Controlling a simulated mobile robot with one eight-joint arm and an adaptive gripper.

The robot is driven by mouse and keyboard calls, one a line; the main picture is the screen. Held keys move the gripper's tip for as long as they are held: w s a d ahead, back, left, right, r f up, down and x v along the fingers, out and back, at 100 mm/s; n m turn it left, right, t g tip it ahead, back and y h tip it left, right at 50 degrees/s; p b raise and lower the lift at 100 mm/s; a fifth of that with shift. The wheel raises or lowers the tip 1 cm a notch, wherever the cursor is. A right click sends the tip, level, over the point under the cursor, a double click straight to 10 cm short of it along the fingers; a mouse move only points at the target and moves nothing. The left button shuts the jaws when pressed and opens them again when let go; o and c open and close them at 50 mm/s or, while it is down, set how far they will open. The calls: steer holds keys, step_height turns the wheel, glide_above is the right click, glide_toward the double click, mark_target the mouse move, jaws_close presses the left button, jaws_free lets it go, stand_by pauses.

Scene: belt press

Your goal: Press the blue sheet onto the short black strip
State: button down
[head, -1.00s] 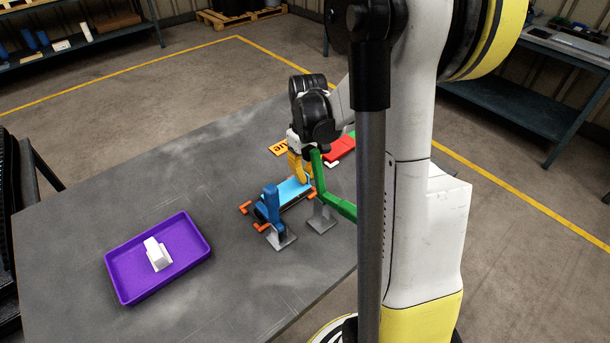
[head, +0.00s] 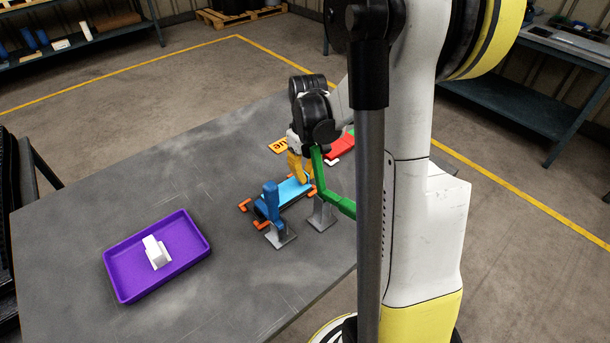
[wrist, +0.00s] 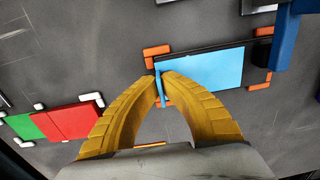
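The light blue sheet (wrist: 212,78) lies over a black strip (wrist: 205,51), whose dark edge shows along the sheet's side in the wrist view. In the head view the blue sheet (head: 291,191) lies between orange corner brackets. My gripper (wrist: 162,74) has yellow fingers, nearly together at the sheet's left end. A narrow upright light blue piece, apparently the sheet's end, shows between the fingertips. In the head view my gripper (head: 304,181) is low at the sheet's far end. The fingers hide part of that end, so contact underneath is not visible.
A blue clamp (head: 271,203) stands at the sheet's near end. A green clamp (head: 323,185) stands close on the right. Red and green pieces (wrist: 75,120) lie left in the wrist view. A purple tray (head: 119,291) holds a white block (head: 156,253).

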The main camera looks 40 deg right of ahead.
steer(key=c, duration=1.5)
jaws_free()
steer(key=shift+c, duration=0.2)
step_height(320, 180, up, 12)
steer(key=shift+d, duration=0.15)
steer(key=shift+r, duration=0.15)
step_height(320, 180, up, 7)
steer(key=p, duration=0.5)
steer(key=shift+d+p, duration=0.15)
steer(key=shift+p, duration=0.25)
